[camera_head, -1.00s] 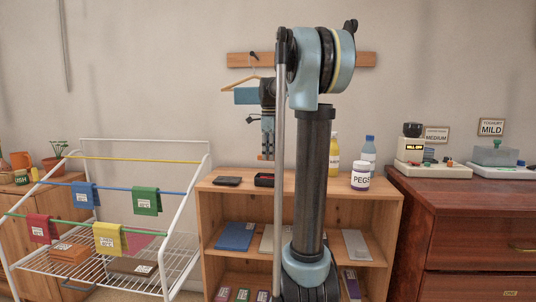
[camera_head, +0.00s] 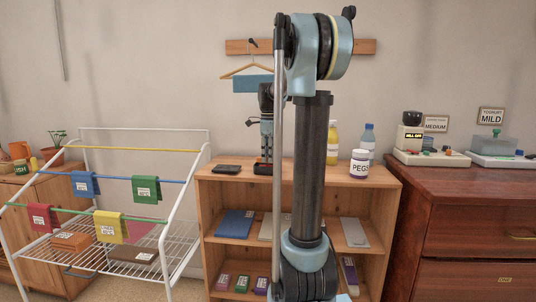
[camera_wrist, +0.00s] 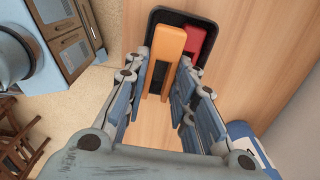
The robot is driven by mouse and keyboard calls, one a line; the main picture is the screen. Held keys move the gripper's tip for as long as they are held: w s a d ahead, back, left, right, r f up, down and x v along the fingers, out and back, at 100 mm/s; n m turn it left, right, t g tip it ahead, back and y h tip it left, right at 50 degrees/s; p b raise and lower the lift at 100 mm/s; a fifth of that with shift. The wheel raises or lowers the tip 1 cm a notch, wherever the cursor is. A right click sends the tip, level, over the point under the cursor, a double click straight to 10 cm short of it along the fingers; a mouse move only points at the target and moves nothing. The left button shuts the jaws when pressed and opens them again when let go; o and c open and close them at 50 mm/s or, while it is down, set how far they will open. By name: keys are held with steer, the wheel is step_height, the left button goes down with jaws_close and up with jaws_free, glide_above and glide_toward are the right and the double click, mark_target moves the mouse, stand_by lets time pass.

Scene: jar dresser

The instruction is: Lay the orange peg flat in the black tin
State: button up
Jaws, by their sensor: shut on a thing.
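My gripper (camera_wrist: 163,72) is shut on the orange peg (camera_wrist: 172,45), which sits between its fingers in the wrist view. The peg reaches over the black tin (camera_wrist: 180,14); whether it touches the tin's floor I cannot tell. A red peg (camera_wrist: 194,41) lies in the tin to the right of the orange one. In the head view my gripper (camera_head: 266,158) points down at the black tin (camera_head: 262,170) on the shelf top. My own arm partly blocks that view, and the orange peg is hard to make out there.
A dark flat object (camera_head: 227,169) lies left of the tin. A PEGS jar (camera_head: 359,166), a yellow bottle (camera_head: 332,144) and a blue bottle (camera_head: 367,145) stand right on the shelf top. A hanger with blue cloth (camera_head: 252,84) hangs behind. A drying rack (camera_head: 110,215) stands left.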

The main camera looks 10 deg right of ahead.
steer(key=shift+f, duration=0.25)
steer(key=o, duration=0.9)
steer(key=shift+o, duration=0.2)
step_height(320, 180, up, 7)
stand_by(0.7)
